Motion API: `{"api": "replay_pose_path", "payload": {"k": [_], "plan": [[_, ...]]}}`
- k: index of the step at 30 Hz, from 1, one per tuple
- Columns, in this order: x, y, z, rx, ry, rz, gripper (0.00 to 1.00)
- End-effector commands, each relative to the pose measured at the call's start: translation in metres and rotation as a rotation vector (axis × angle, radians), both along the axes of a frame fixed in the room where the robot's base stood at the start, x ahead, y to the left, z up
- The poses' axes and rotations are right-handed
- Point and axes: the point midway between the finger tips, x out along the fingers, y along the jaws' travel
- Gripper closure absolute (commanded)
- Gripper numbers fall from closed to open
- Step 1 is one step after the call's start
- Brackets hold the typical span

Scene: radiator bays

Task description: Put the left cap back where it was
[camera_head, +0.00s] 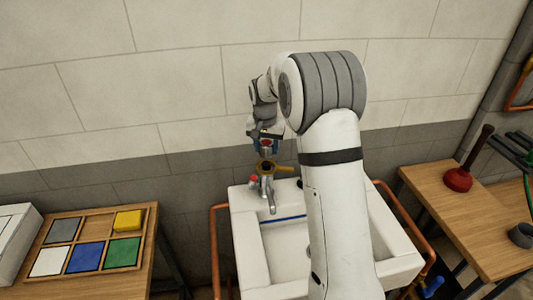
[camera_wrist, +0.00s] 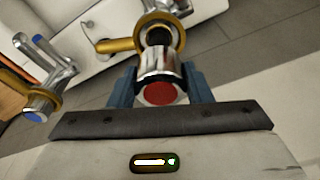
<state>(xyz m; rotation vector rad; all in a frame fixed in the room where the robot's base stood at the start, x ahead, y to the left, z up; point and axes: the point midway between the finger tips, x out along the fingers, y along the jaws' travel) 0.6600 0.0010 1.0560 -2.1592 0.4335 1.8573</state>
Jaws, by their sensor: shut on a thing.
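My gripper (camera_wrist: 160,88) is shut on a chrome cap (camera_wrist: 158,64) with a red disc (camera_wrist: 160,94) on its end. In the head view my gripper (camera_head: 266,148) is above the left side of the basin. A brass ring (camera_head: 265,167) around a dark opening sits just below it on the left tap. In the wrist view this brass ring (camera_wrist: 140,45) shows just beyond the cap, partly hidden by it. I cannot tell whether the cap touches it. A chrome tap with a blue-marked cap (camera_wrist: 38,103) stands at the left of the wrist view.
The white basin (camera_head: 240,238) has a chrome spout (camera_head: 271,198) and copper pipes (camera_head: 216,255) beside it. A wooden tray (camera_head: 100,221) with coloured tiles is at left. A red plunger (camera_head: 458,179) stands on the right bench. My arm hides part of the basin.

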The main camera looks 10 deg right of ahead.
Motion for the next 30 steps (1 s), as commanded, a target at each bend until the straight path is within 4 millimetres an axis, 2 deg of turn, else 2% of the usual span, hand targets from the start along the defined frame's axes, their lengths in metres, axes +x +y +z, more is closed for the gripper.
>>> {"api": "replay_pose_path", "payload": {"k": [7,29,30], "plan": [[-0.001,0.002,-0.031,0.000,0.003,0.003,0.79],[0.000,0.003,-0.045,0.000,0.001,0.005,0.79],[-0.001,0.003,-0.045,0.000,0.001,0.005,0.53]]}}
